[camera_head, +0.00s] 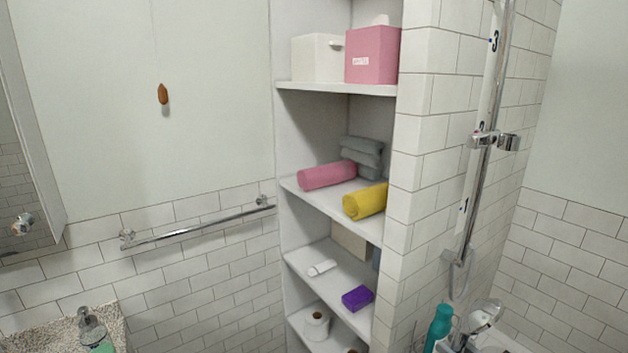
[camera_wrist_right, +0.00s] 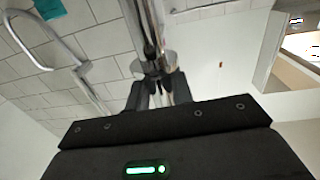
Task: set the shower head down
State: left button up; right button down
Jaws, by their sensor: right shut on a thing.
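The chrome shower head (camera_head: 484,316) is low at the right in the head view, beside the teal bottle. My right gripper (camera_head: 458,343) is at the bottom edge there, dark and partly cut off. In the right wrist view my right gripper (camera_wrist_right: 160,82) is shut on the shower head, whose chrome body (camera_wrist_right: 168,60) shows at the fingertips. The shower rail's chrome slide holder (camera_head: 490,140) is well above and looks empty. My left gripper is not in view.
A teal bottle (camera_head: 438,326) stands close to my right gripper. The tiled shelf wall (camera_head: 405,190) is to the left, with shelves of towels (camera_head: 328,174) beyond. The shower rail (camera_head: 472,190) runs up the wall above. A towel bar (camera_head: 200,230) is at left.

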jog(key=s+a+f+b, duration=0.2)
jog(key=a+f, duration=0.1)
jog(key=f, duration=0.3)
jog(key=shift+s+a+h, duration=0.15)
jog(key=shift+a+h, duration=0.15)
